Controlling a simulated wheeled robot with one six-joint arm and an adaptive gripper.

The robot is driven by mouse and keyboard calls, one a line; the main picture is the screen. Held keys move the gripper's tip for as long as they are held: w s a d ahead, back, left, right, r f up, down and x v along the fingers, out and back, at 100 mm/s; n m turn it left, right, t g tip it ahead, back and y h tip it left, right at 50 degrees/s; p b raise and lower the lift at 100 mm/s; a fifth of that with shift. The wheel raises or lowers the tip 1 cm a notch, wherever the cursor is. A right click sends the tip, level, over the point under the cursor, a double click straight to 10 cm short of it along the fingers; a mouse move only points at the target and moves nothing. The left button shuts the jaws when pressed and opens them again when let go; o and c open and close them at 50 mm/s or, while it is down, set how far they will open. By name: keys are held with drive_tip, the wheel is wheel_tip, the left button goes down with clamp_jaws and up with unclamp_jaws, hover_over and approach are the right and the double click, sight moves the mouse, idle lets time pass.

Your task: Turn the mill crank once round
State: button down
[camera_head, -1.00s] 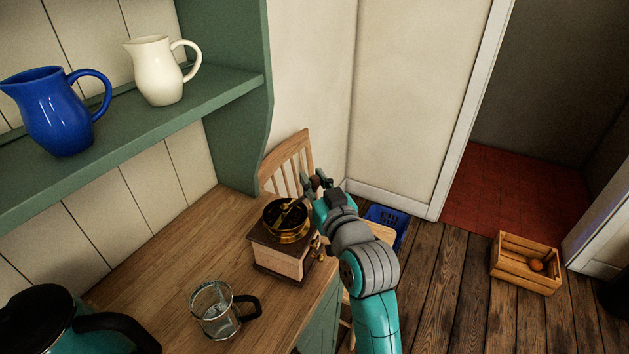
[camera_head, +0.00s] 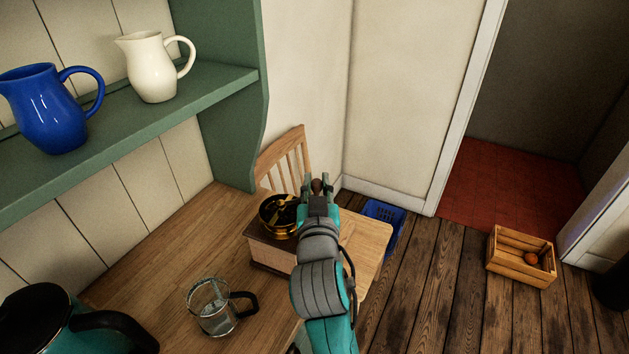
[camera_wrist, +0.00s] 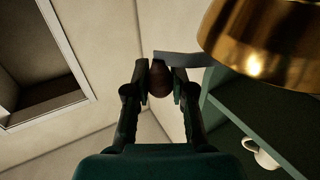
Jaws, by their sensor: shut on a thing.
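The coffee mill (camera_head: 272,252) stands on the wooden counter, a wooden box with a brass bowl (camera_head: 280,229) on top. My gripper (camera_head: 318,188) is shut on the knob, at the right of the bowl. In the wrist view the knob (camera_wrist: 159,80) sits between both fingers, with the grey crank arm (camera_wrist: 182,59) beside it and the brass bowl (camera_wrist: 262,45) at upper right. My arm hides the mill's right side.
A glass jug (camera_head: 216,306) with a dark handle and a teal kettle (camera_head: 45,325) stand on the counter (camera_head: 150,262). A blue jug (camera_head: 45,112) and a cream jug (camera_head: 152,70) are on the green shelf (camera_head: 120,108). A chair (camera_head: 287,158) stands behind the mill.

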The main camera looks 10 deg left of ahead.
drive_tip(key=shift+s+d+m+h, duration=0.15)
drive_tip(key=shift+s+m+h, duration=0.3)
drive_tip(key=shift+m+h, duration=0.55)
drive_tip(key=shift+h, duration=0.4)
drive_tip(key=c, duration=1)
unclamp_jaws()
drive_tip(key=shift+o, duration=0.2)
drive_tip(key=shift+s, duration=0.1)
drive_tip(key=s, duration=1.2)
